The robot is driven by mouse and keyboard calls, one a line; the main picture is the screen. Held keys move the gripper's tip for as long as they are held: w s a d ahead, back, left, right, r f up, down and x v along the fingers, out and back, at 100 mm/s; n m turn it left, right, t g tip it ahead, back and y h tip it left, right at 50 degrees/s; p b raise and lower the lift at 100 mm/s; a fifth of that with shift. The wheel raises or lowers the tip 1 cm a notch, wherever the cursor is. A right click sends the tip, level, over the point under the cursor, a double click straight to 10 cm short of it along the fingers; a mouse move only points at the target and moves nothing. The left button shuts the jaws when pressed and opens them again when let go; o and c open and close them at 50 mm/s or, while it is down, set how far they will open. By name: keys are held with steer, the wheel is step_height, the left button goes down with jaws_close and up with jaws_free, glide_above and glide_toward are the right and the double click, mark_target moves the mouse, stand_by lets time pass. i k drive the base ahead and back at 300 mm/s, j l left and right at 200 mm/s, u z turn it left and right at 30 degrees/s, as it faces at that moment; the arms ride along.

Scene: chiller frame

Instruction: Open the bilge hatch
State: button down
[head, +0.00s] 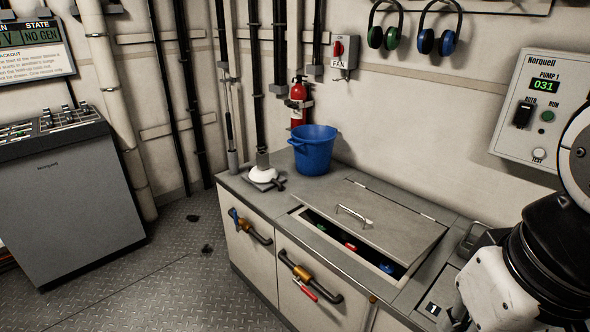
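A flat grey lid (375,222) with a bar handle (354,216) lies over an opening in the counter top. It is hinged along its back edge. Its front edge is raised a little, and red, blue and green things show in the dark gap below. No label names it as the bilge hatch. The diamond-plate floor (165,275) has a thin seam and two small dark spots, one of them at the seam's end (207,249); I cannot tell whether this is a hatch. My arm comes in at the lower right, over the counter's right end. My gripper's fingers are not visible.
Cabinet fronts below carry dark handles (310,277) with orange-brown middles. A grey console (70,200) stands at left. The floor between console and cabinets is clear.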

mark_target(403, 235)
steer(key=i+j+z, duration=0.15)
steer(key=j, duration=0.25)
steer(key=i+j+z, duration=0.2)
steer(key=j, duration=0.15)
steer(key=j+z, duration=0.15)
steer(key=j, duration=0.25)
